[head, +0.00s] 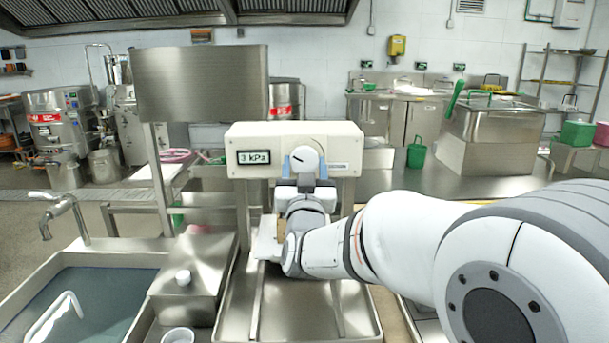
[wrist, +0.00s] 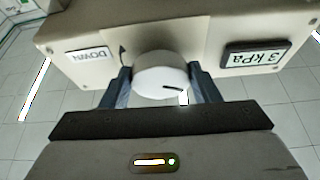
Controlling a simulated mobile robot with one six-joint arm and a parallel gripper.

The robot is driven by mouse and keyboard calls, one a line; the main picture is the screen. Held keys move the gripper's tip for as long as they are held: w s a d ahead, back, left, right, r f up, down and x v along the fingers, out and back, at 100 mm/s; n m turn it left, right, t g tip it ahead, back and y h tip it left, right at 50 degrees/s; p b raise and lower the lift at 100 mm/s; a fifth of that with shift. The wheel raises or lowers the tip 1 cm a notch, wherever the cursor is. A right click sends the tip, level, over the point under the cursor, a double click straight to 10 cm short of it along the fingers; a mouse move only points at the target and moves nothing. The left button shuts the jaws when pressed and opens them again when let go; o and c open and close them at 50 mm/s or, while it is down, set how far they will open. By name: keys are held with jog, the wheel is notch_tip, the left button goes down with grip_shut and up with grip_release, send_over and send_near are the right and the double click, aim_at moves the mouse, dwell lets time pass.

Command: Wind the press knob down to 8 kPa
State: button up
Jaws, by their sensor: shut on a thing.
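The white round press knob (head: 305,157) sits on the front of a cream press head (head: 262,137). My gripper (head: 304,165) is shut on the knob, its blue-grey fingers on either side of it. In the wrist view the knob (wrist: 160,76) lies between the two fingers (wrist: 160,88), and a dark pointer line marks its face. The display (head: 254,157) reads 3 kPa; it also shows upside down in the wrist view (wrist: 255,57). A label reading DOWN (wrist: 91,55) with a curved arrow is beside the knob in the wrist view.
A steel tray (head: 290,325) lies below the press. A sink (head: 75,310) with a tap and a steel box with a white knob stand at left. A tall steel panel (head: 200,85) rises left of the press. A steel bench with a green jug (head: 416,153) is behind at right.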

jog(key=o, duration=1)
jog(key=v, duration=0.7)
jog(key=shift+s+f, duration=0.2)
jog(key=shift+s, duration=0.15)
